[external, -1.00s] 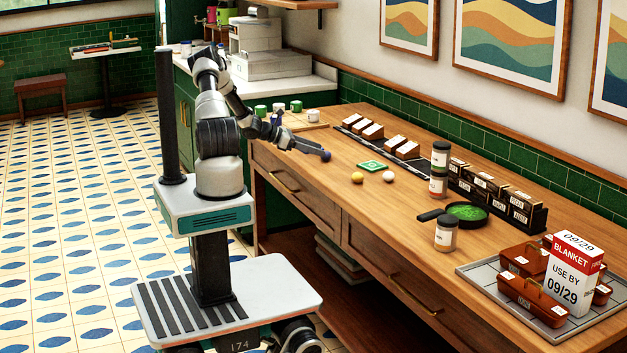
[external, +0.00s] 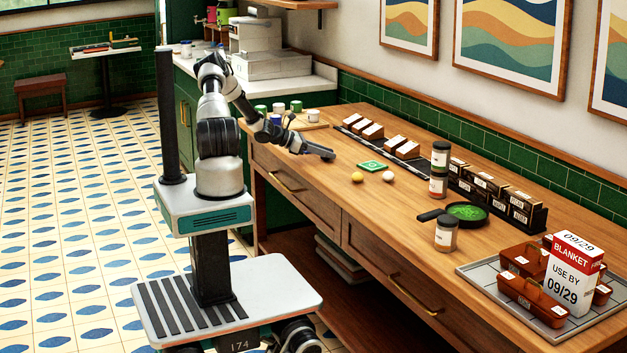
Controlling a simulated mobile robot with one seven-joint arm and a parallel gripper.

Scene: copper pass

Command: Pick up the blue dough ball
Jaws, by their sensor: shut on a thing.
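My gripper (external: 327,155) is low over the left part of the wooden counter (external: 345,215), at the end of my outstretched arm. It is shut on the blue dough ball, which the fingers hide almost fully in this view. I cannot tell whether the ball touches the counter. A yellow ball (external: 357,177) and a white ball (external: 389,176) lie apart to the right of my gripper.
Jars (external: 446,233), a dark pan (external: 480,222) and a tray (external: 475,271) with brown boxes stand farther right. Small cups (external: 296,106) stand behind my arm. The counter's front middle is clear.

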